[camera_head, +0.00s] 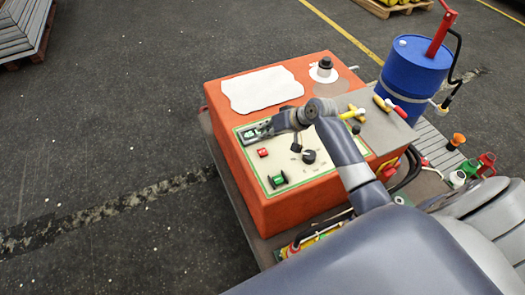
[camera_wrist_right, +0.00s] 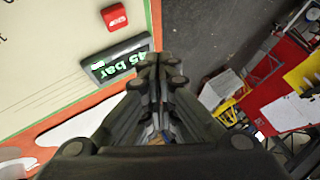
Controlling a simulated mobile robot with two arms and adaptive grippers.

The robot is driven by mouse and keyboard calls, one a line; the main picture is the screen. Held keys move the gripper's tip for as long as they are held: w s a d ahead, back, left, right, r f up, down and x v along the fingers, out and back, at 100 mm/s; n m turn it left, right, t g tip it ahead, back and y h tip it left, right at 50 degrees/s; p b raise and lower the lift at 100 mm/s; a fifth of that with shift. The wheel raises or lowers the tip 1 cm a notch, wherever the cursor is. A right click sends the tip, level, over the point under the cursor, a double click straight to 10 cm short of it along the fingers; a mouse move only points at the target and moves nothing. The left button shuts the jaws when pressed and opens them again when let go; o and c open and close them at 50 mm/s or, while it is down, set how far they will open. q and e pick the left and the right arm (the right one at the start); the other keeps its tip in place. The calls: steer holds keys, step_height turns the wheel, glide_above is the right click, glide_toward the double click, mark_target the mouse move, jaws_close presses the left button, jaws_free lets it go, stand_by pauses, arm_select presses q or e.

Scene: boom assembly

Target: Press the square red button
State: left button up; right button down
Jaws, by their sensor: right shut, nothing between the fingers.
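The square red button (camera_head: 263,152) sits on the cream control panel on top of an orange box-shaped machine (camera_head: 235,180). It also shows in the right wrist view (camera_wrist_right: 114,17), at the top, left of my fingertips. My right gripper (camera_head: 262,130) is shut and empty over the panel's far left part. In the right wrist view, its fingertips (camera_wrist_right: 160,60) are beside a display reading "45 bar" (camera_wrist_right: 118,60), apart from the red button. Whether the fingertips touch the panel I cannot tell. My left gripper is not in view.
A green switch (camera_head: 278,179) and a black knob (camera_head: 308,156) are on the same panel. Yellow-handled valves (camera_head: 353,112) lie to the right of my arm. A blue drum (camera_head: 413,75) with a red pump stands at the back right. Open floor is at left.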

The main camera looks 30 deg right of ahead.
steer(key=shift+w+d+r+t, duration=0.3)
steer(key=shift+w+d+r, duration=0.15)
steer(key=shift+w+r, duration=0.35)
steer(key=shift+f, duration=0.25)
steer(key=b, duration=0.8)
glide_above(264, 150)
step_height(264, 150, down, 7)
steer(key=shift+f, duration=0.2)
steer(key=shift+d+f, duration=0.1)
steer(key=shift+f, duration=0.45)
steer(key=shift+f, duration=0.4)
